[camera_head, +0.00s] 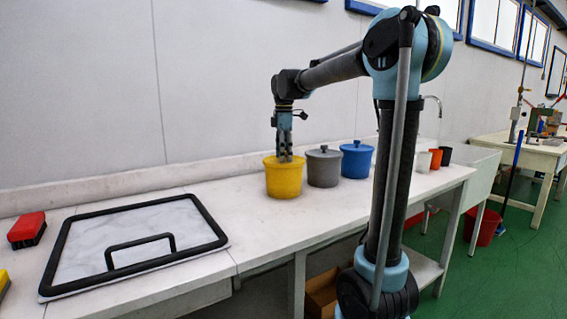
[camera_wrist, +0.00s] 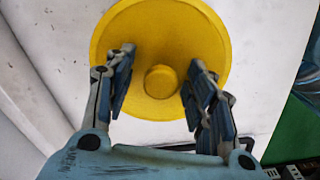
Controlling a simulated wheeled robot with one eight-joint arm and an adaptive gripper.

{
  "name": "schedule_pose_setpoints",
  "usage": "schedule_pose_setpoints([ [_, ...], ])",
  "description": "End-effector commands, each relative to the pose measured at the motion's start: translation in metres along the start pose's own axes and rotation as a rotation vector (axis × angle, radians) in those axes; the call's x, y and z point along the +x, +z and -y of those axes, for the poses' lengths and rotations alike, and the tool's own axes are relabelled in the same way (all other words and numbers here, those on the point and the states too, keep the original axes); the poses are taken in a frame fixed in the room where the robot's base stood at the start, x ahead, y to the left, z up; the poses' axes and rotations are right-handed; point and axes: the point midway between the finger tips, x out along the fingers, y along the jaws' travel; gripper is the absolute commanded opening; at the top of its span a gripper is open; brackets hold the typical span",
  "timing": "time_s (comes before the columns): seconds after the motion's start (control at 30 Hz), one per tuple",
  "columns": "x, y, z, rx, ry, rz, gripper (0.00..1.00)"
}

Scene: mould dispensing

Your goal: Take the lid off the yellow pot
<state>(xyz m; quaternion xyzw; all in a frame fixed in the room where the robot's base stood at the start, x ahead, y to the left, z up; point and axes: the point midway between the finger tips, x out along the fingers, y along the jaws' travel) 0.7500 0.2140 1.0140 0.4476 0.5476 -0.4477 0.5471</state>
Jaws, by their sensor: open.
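The yellow pot (camera_head: 284,181) stands on the white bench in the head view, left of two other pots. Its round yellow lid (camera_wrist: 160,32) fills the middle of the wrist view, with a round knob (camera_wrist: 161,81) at its centre. The lid lies on the pot. My gripper (camera_head: 285,157) points down just over the lid. In the wrist view my gripper (camera_wrist: 158,84) is open, its two fingers on either side of the knob with gaps visible. In the head view the fingers hide the knob.
A grey lidded pot (camera_head: 323,169) and a blue lidded pot (camera_head: 357,160) stand close to the right. Small white, orange and black cups stand farther right. A black-framed board (camera_head: 100,240) and a red brush (camera_head: 27,229) lie left. The wall is behind.

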Motion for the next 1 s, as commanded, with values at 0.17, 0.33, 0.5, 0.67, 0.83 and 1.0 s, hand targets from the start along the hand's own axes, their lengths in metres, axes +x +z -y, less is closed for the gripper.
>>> schedule_pose_setpoints([
  [0.17, 0.0, 0.0, 0.0, 0.0, 0.0, 0.0, 0.27],
  [0.33, 0.001, -0.001, 0.0, -0.002, 0.0, 0.0, 0.02],
  [0.5, 0.001, -0.002, 0.0, -0.002, 0.0, 0.0, 0.02],
  [0.67, 0.0, -0.002, 0.0, -0.002, 0.0, -0.001, 0.02],
  [0.83, -0.015, -0.002, 0.0, -0.002, 0.0, 0.0, 0.02],
  [1.0, -0.045, -0.002, 0.0, -0.002, 0.0, 0.0, 0.02],
])
